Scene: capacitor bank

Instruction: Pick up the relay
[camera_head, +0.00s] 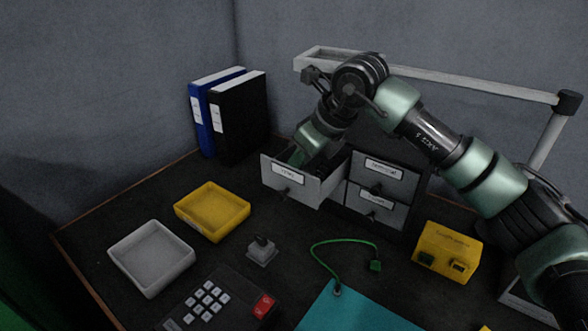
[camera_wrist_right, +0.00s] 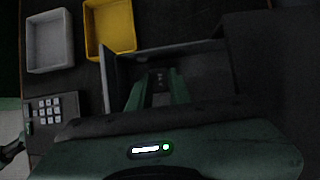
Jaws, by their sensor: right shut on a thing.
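My right gripper (camera_head: 298,158) reaches down into the open top left drawer (camera_head: 310,189) of a small grey cabinet. The drawer's front has a white label too small to read surely. In the right wrist view my right gripper (camera_wrist_right: 158,76) has its fingers close together inside the drawer, shut on a small dark thing at the tips. That thing is probably the relay, but it is too dark and too covered to make out. The drawer's wall hides the fingertips in the head view.
Closed drawers (camera_head: 383,172) adjoin the open one. A yellow tray (camera_head: 213,232) and a grey tray (camera_head: 153,284) lie to the left. A keypad (camera_head: 210,303), a small switch (camera_head: 261,252), a green cable (camera_head: 341,241) and a yellow box (camera_head: 447,252) are nearby. Binders (camera_head: 240,118) stand behind.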

